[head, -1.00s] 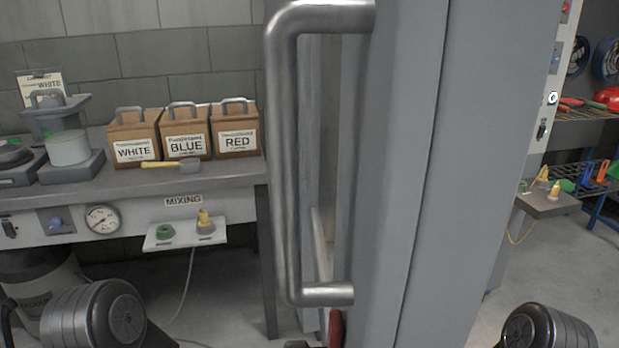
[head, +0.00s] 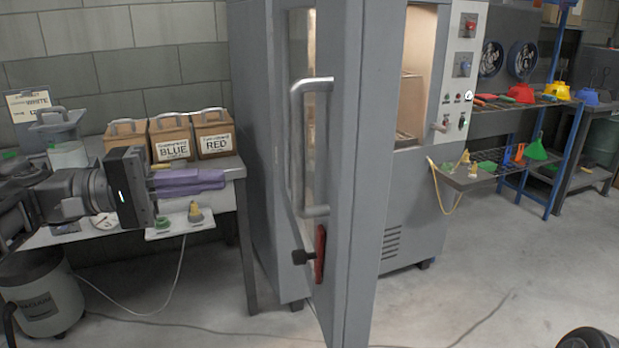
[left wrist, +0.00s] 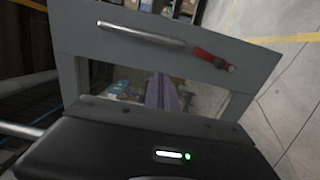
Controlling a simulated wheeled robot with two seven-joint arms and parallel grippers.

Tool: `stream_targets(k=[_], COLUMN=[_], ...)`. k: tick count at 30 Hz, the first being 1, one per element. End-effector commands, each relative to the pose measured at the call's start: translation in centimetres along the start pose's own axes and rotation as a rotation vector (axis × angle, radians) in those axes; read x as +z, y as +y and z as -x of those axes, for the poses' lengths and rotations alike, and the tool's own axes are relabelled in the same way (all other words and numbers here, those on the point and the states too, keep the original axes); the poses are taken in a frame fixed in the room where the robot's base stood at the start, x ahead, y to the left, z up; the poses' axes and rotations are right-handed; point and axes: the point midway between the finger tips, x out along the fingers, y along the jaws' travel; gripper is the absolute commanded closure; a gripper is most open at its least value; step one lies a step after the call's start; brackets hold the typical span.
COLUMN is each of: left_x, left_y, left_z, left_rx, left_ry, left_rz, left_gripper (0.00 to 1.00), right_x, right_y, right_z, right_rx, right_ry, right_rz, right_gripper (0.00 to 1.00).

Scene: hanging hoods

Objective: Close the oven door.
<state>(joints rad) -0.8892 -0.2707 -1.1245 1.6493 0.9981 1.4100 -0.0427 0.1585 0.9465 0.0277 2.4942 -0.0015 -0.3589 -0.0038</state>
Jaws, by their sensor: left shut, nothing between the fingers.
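The grey oven door (head: 362,180) stands open in the middle of the head view, seen steeply from the side. Its metal bar handle (head: 297,150) and red latch (head: 320,255) are on its left-facing side. The lit oven chamber (head: 412,85) shows to the right of the door. My left gripper (head: 220,180), with purple fingers, is shut and empty, left of the door and apart from the handle in the picture. In the left wrist view, the fingers (left wrist: 162,90) show against the door's window, with the handle (left wrist: 140,32) and latch (left wrist: 214,58) beyond. My right gripper is out of view.
A mixing bench (head: 225,166) with labelled boxes (head: 172,140) stands behind my left arm. A grey canister (head: 40,300) is under it. Right of the oven are a small side shelf (head: 470,178) and a blue-framed rack (head: 520,165).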

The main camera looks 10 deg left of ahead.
Motion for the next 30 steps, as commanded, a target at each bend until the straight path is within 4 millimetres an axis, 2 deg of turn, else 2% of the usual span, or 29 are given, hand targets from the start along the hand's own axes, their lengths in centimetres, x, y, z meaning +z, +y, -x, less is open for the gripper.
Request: stream_targets(k=[13, 19, 30], left_x=[0.1, 0.0, -0.1], left_y=[-0.1, -0.3, -0.3], left_z=[-0.6, -2.7, -4.9], left_rx=[-0.006, -0.009, -0.008], left_ry=[-0.002, 0.000, 0.003], left_rz=[0.000, 0.001, 0.003], left_gripper=[1.00, 1.00, 1.00], right_x=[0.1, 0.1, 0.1], right_y=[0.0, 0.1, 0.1], right_z=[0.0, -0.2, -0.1], right_rx=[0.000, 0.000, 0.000], right_ry=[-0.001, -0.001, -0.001], right_rz=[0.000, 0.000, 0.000], right_gripper=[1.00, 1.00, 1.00])
